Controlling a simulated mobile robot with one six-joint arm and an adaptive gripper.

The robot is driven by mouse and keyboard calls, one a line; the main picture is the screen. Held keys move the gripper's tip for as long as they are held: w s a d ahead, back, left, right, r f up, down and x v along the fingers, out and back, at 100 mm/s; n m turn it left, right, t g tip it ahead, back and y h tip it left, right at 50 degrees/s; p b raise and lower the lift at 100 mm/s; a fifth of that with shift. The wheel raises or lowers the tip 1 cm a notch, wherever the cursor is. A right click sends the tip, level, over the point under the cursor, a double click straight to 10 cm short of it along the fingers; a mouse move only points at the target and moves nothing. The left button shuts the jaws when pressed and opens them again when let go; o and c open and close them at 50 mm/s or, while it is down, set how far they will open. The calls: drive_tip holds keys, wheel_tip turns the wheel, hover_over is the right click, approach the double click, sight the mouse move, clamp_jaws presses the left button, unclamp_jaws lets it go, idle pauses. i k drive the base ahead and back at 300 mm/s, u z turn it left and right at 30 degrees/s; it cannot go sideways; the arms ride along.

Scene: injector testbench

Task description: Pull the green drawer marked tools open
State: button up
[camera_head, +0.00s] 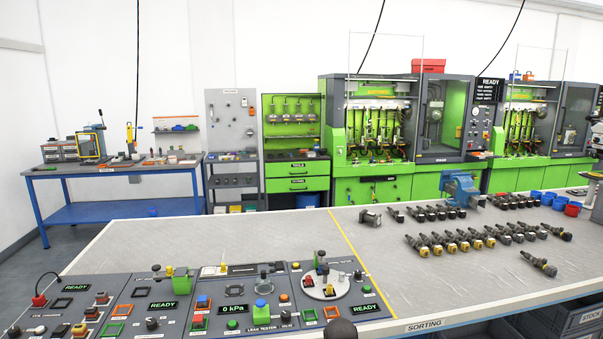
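The green drawer marked tools (285,170) is the upper drawer in a green cabinet (271,130) against the back wall. Its front looks flush with the cabinet, so it appears shut. A dark label strip with white letters sits along its top. A second green drawer (285,186) with its own dark label lies just below and also looks shut. Above the drawers are a dark worktop and a green back panel with hung items.
A grey sorting table (250,232) with control panels and several injectors fills the foreground, between the camera and the cabinet. A grey pegboard cart (232,110) stands left of the cabinet, a green test bench (375,186) right. A blue bin (308,201) stands below the drawers.

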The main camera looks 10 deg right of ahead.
sight(296, 165)
drive_tip(key=z, duration=0.55)
drive_tip(key=k, duration=0.1)
drive_tip(key=u, duration=2.8)
drive_tip(key=i, duration=2.55)
